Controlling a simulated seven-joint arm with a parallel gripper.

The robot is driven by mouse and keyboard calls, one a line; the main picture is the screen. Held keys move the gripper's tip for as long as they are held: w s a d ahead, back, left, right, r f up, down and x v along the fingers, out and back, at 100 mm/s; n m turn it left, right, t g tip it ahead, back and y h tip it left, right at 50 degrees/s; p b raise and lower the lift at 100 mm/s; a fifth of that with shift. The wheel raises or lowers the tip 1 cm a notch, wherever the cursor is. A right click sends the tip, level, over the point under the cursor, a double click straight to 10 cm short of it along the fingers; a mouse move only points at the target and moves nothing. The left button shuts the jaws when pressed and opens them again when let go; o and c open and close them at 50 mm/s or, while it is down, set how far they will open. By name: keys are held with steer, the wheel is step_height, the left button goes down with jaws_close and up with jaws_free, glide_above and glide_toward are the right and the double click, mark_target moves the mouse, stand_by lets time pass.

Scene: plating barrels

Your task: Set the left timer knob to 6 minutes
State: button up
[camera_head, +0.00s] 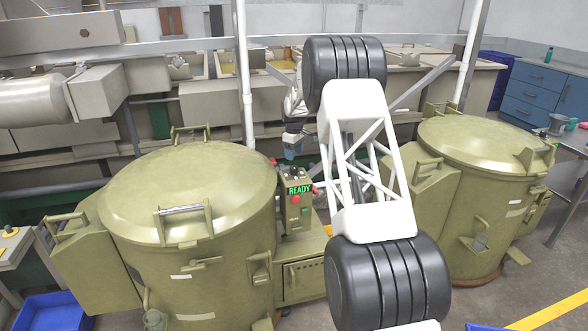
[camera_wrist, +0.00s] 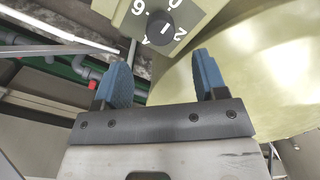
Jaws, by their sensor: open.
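A round black timer knob (camera_wrist: 160,27) with a white pointer mark sits on an olive panel at the top of the wrist view. White dial figures surround it, with 6 and 2 readable; the top of the dial is cut off. I cannot tell from this view whether it is the left knob. My gripper (camera_wrist: 163,72) is open and empty; its two blue fingers stand apart, short of the knob in the picture. In the head view my gripper (camera_head: 293,148) is just above the olive control box (camera_head: 292,213), and the knobs are small and partly hidden.
The control box shows a green READY display (camera_head: 299,190) and a red button (camera_head: 296,199). A large olive barrel (camera_head: 190,190) stands left of it and another barrel (camera_head: 485,190) to the right. My arm hides part of the middle.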

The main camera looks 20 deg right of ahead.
mark_target(294, 167)
steer(key=shift+f, duration=3.9)
steer(key=shift+c, duration=0.4)
steer(key=c, duration=0.8)
steer(key=shift+c, duration=0.2)
